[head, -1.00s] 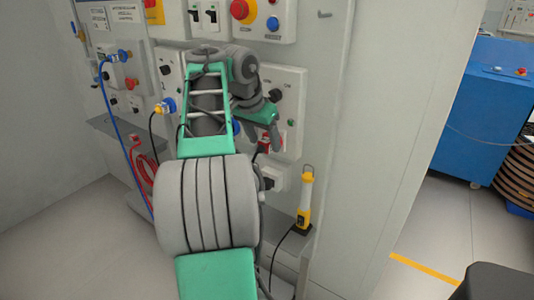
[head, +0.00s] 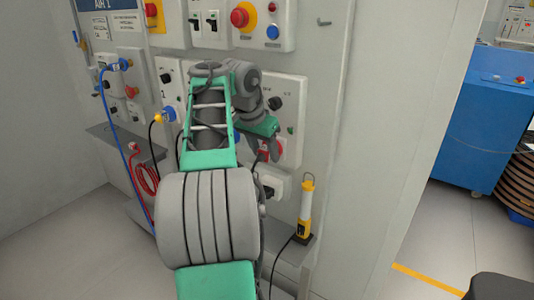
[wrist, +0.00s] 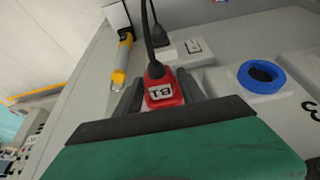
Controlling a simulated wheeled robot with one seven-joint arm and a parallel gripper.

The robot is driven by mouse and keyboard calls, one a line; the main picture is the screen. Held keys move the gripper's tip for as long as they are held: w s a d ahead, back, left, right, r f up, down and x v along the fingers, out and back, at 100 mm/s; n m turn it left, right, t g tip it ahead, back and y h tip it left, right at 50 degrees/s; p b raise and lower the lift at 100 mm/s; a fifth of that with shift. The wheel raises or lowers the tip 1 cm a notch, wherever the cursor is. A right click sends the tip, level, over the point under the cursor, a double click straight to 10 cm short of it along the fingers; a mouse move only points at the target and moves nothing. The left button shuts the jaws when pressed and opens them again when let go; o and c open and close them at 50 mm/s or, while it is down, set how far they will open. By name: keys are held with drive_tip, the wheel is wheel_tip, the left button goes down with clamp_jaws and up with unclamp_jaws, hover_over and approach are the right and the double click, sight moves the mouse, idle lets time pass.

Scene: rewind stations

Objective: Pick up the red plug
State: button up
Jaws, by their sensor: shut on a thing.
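The red plug (wrist: 161,91), marked B1 and with a black cable, sits between the two dark fingers of my gripper (wrist: 158,92) in the wrist view. My gripper is shut on it. In the head view my gripper (head: 264,154) is in front of the grey socket panel at the centre, and a bit of the red plug (head: 262,155) shows at the fingers. A red part also shows just right of the fingers. The fingers and arm hide much of the plug, and I cannot tell whether it is clear of a socket.
A yellow work lamp (head: 305,208) stands on the ledge to the right. A blue socket (wrist: 262,76) is beside the plug in the wrist view. A blue cable (head: 131,135) and a coiled red cable (head: 147,178) hang at the left. Open floor lies to the right.

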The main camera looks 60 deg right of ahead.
drive_tip(key=shift+w+a+r+p, duration=0.1)
drive_tip(key=shift+a+r+p, duration=0.25)
drive_tip(key=shift+r, duration=0.2)
drive_tip(key=a+r+p, duration=0.1)
drive_tip(key=a+r, duration=0.1)
drive_tip(key=a, duration=0.2)
drive_tip(key=w+a+r+p, duration=0.1)
drive_tip(key=a+r+p, duration=0.1)
drive_tip(key=a, duration=0.2)
drive_tip(key=w+a+r+p, duration=0.1)
drive_tip(key=a+r+p, duration=0.1)
drive_tip(key=a+r, duration=0.1)
drive_tip(key=shift+a, duration=0.7)
clamp_jaws()
drive_tip(key=shift+a, duration=0.4)
drive_tip(key=o, duration=0.9)
unclamp_jaws()
drive_tip(key=shift+c, duration=0.2)
clamp_jaws()
